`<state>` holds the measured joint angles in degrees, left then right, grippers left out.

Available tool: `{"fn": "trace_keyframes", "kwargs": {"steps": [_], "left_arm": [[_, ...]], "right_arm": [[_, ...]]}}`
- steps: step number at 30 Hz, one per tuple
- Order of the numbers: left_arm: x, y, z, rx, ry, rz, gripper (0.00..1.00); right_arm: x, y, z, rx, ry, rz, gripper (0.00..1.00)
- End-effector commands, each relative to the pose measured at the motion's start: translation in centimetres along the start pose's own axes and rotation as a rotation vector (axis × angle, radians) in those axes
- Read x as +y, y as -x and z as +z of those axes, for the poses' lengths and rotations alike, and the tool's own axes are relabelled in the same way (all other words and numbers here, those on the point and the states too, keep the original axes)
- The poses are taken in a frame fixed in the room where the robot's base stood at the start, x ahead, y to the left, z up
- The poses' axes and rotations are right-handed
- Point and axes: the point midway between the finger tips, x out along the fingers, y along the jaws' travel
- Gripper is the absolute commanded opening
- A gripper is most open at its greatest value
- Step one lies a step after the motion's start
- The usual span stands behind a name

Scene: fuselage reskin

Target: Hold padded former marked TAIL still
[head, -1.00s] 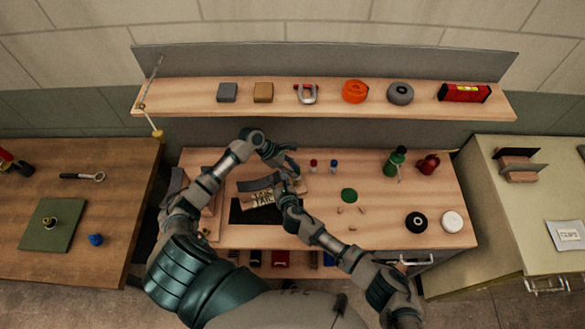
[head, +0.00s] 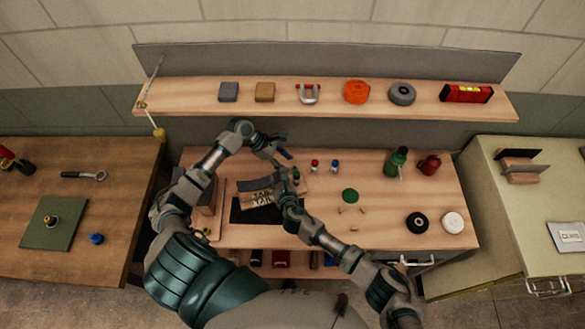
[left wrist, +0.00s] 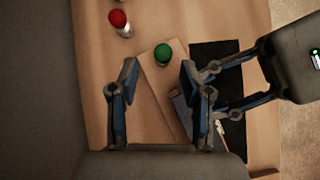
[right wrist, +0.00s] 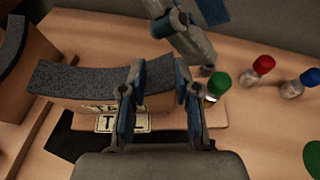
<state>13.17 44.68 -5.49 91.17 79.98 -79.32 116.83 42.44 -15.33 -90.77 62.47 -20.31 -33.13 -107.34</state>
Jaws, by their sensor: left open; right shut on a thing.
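The padded former marked TAIL (head: 258,186) stands on a light wooden board on the middle bench, with a curved grey pad along its top. The right wrist view shows its pad (right wrist: 85,78) and the TAIL label (right wrist: 122,123). My right gripper (head: 284,188) is shut on the former's right end; its fingers (right wrist: 160,100) straddle it in the right wrist view. My left gripper (head: 284,159) is open and empty, behind and above the former's right end. In the left wrist view its fingers (left wrist: 158,85) are spread over the board, and a green-capped bottle (left wrist: 163,53) shows between them.
The green-capped bottle (right wrist: 217,86) stands close to the former's right end. Red-capped (head: 315,164) and blue-capped (head: 335,165) bottles stand to its right. A black mat (head: 240,213) lies in front. Another padded block (right wrist: 18,60) stands at left. The bench's centre right is mostly clear.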

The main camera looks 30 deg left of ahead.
Motion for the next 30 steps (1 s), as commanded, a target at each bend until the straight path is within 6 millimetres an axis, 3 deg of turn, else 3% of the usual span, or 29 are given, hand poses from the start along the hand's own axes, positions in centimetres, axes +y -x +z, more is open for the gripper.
{"fn": "trace_keyframes", "kwargs": {"steps": [1, 3, 12, 18, 30], "left_arm": [[-0.3, 0.7, -1.7, 0.016, 0.009, -0.009, 0.57], [-0.4, 1.9, -3.2, 0.014, 0.01, -0.008, 0.57], [-0.5, 6.1, -8.0, 0.009, 0.005, -0.005, 0.57], [-0.5, 7.3, -9.2, 0.007, 0.004, -0.004, 0.57], [-0.5, 7.4, -9.3, 0.006, 0.003, -0.004, 0.57]], "right_arm": [[-1.0, -0.1, -0.4, 0.008, 0.002, -0.021, 0.0], [-1.0, -0.1, -0.4, 0.008, 0.002, -0.02, 0.0], [-0.7, 0.0, -0.4, 0.006, 0.001, -0.011, 0.0], [-0.6, 0.0, -0.4, 0.006, 0.001, -0.008, 0.0], [-0.3, 0.0, -0.4, 0.005, 0.0, -0.004, 0.0]]}}
